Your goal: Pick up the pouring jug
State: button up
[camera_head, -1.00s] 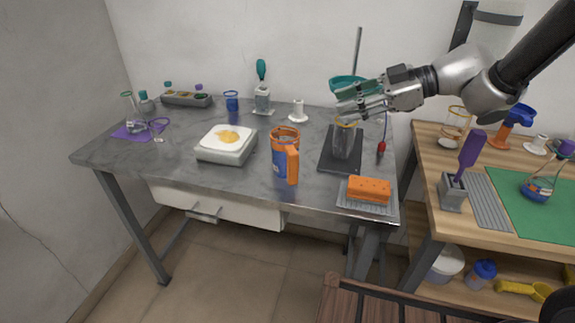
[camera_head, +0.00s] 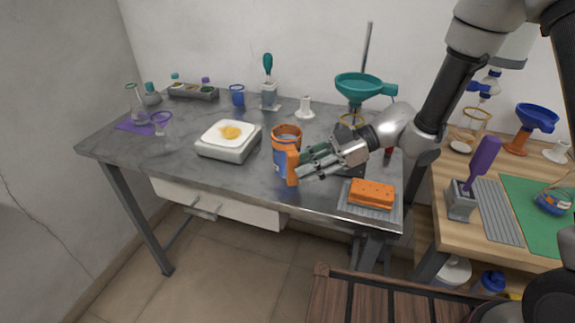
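The pouring jug (camera_head: 283,138) stands upright on the grey table, towards its front edge.
A scale (camera_head: 229,148) with yellow matter on a white dish stands left of the jug. An orange sponge (camera_head: 371,194) lies on a grey ribbed mat right of the jug. Behind my gripper is a stand with a teal funnel (camera_head: 362,88). A wooden table (camera_head: 441,188) stands at the right.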

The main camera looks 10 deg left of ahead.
aim_at(292, 174)
jog(key=x, duration=0.3)
jog(key=shift+s+a+f, duration=0.25)
grip_shut()
